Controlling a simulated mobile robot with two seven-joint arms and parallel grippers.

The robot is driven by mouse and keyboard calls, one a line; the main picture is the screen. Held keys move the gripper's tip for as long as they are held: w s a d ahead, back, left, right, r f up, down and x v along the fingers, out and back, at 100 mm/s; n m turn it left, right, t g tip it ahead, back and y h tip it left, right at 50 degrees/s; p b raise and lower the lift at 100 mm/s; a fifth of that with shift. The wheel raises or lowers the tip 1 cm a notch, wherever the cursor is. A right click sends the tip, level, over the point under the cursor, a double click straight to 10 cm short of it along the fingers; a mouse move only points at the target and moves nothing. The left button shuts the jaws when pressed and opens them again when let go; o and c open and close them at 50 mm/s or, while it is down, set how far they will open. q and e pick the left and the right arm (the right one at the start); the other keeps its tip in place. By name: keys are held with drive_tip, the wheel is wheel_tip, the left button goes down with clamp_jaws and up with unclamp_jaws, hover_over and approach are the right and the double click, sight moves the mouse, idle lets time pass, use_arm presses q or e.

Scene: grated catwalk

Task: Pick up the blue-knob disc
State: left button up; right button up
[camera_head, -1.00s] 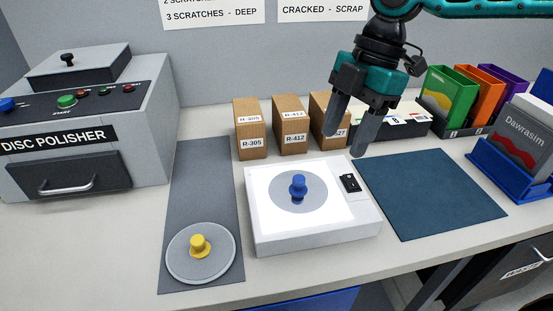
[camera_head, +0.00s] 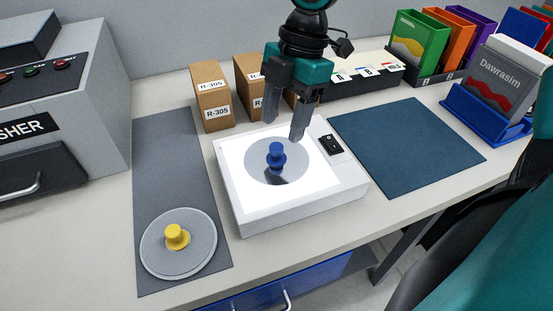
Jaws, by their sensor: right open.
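The blue-knob disc (camera_head: 258,173) is a grey disc with a blue knob standing up from its middle. It lies on the lit white top of the light box (camera_head: 236,206). My right gripper (camera_head: 283,128) hangs from the top of the view with its fingers pointing down. It is open and empty, its fingertips a little above and behind the blue knob, apart from it as far as I can tell. A dark shadow lies on the disc by the knob. My left gripper is out of view.
A yellow-knob disc (camera_head: 163,260) lies on a grey mat (camera_head: 170,160) to the left. A disc polisher (camera_head: 100,100) stands at the far left. Cardboard boxes (camera_head: 210,98) stand behind. A bare blue mat (camera_head: 405,145) lies right, near a blue holder (camera_head: 478,113) with cards.

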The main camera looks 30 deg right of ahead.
sight(277, 146)
drive_tip(key=x, duration=0.4)
drive_tip(key=shift+a+f+b, duration=0.1)
drive_tip(key=shift+f+b, duration=0.2)
drive_tip(key=shift+b, duration=0.1)
clamp_jaws()
